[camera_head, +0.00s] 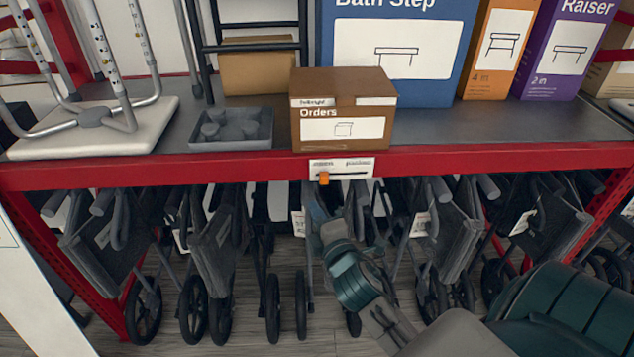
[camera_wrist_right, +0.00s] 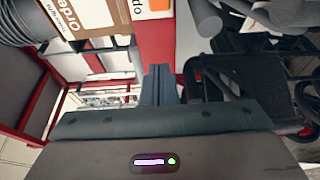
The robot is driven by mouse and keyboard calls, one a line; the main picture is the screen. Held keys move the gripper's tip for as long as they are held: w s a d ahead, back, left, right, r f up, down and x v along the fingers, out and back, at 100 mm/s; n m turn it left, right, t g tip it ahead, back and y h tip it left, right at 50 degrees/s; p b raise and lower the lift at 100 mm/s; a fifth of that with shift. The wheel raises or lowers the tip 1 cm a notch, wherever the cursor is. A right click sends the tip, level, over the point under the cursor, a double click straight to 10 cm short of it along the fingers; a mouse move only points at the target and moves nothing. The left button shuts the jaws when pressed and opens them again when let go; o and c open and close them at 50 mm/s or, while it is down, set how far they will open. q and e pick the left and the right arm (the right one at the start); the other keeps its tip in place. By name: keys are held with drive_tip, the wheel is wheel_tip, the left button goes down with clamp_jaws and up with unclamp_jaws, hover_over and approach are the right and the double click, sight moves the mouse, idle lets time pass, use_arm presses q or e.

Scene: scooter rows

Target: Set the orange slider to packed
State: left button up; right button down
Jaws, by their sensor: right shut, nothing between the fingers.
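The orange slider (camera_head: 324,178) is a small knob at the left end of a dark slot on a white label plate (camera_head: 354,163). The plate is on the red front edge of the shelf. Small print stands above both ends of the slot; the right word seems to read "packed". My right gripper (camera_head: 314,203) is just below the slider, apart from it as far as I can tell. In the right wrist view its fingers (camera_wrist_right: 159,72) are shut together and empty, and the orange slider (camera_wrist_right: 157,5) shows at the top edge. My left gripper is not in view.
The red shelf edge (camera_head: 230,164) runs across the view. A brown Orders box (camera_head: 310,115) stands above the plate, with a grey tray (camera_head: 230,145) to its left. Folded walkers with wheels (camera_head: 225,245) crowd the space under the shelf, around my right arm.

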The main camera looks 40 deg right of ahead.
sight(324, 178)
drive_tip(key=p+x, duration=0.3)
drive_tip(key=x, duration=0.6)
drive_tip(key=shift+w+d+r, duration=0.1)
drive_tip(key=shift+w, duration=0.1)
drive_tip(key=d, duration=0.1)
drive_tip(key=s+d, duration=0.1)
drive_tip(key=d, duration=0.1)
drive_tip(key=shift+s+f, duration=0.15)
drive_tip(key=shift+f, duration=0.05)
drive_tip(key=shift+s+d+p, duration=0.15)
drive_tip(key=shift+d+p, duration=0.1)
drive_tip(key=shift+p, duration=0.05)
